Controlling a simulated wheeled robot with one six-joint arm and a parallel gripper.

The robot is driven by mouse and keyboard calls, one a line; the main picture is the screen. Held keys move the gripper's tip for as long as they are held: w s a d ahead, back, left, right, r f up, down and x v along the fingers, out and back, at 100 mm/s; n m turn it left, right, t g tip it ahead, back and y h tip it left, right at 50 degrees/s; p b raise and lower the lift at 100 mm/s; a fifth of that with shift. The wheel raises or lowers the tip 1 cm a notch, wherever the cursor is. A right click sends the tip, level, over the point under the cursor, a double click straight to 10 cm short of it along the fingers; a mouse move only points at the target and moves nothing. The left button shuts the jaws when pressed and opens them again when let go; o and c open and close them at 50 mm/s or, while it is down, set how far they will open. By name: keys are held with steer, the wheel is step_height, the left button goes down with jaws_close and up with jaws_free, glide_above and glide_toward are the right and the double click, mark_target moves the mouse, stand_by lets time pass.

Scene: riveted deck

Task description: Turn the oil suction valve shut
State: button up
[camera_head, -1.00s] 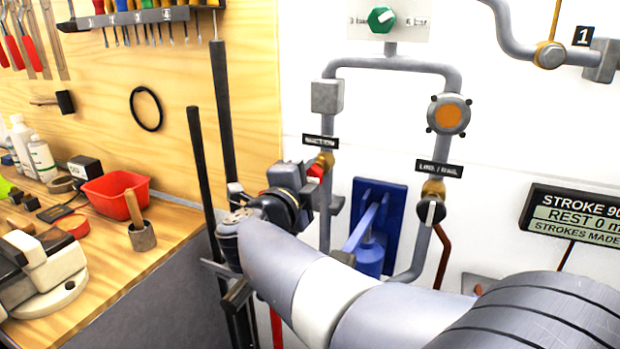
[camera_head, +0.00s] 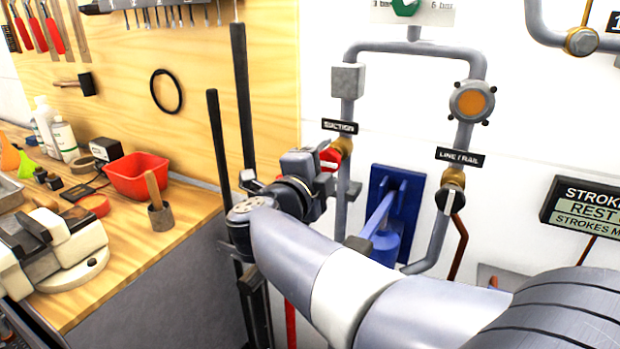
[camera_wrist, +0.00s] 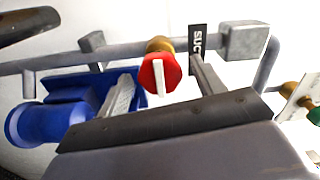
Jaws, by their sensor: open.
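The suction valve has a red knob (camera_head: 330,158) with a white bar on a brass fitting, below the SUCTION label (camera_head: 340,126). In the wrist view the red knob (camera_wrist: 160,74) faces me, and its white bar lies across the grey pipe. My gripper (camera_head: 326,178) is at the knob in the head view and partly covers it. In the wrist view my open gripper (camera_wrist: 161,78) has one finger on each side of the knob, with visible gaps. I cannot tell how deep the fingertips reach over the knob.
A blue hand pump (camera_head: 388,235) stands right of the gripper. The LINE / RAIL valve (camera_head: 450,198) and its pipe are farther right. Dark upright rods (camera_head: 242,95) stand close to the left of my arm. A workbench with a red bin (camera_head: 140,175) is at the left.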

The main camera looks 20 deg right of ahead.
steer(key=v, duration=0.9)
stand_by(0.5)
steer(key=shift+x, duration=5.3)
steer(key=shift+s+a, duration=0.1)
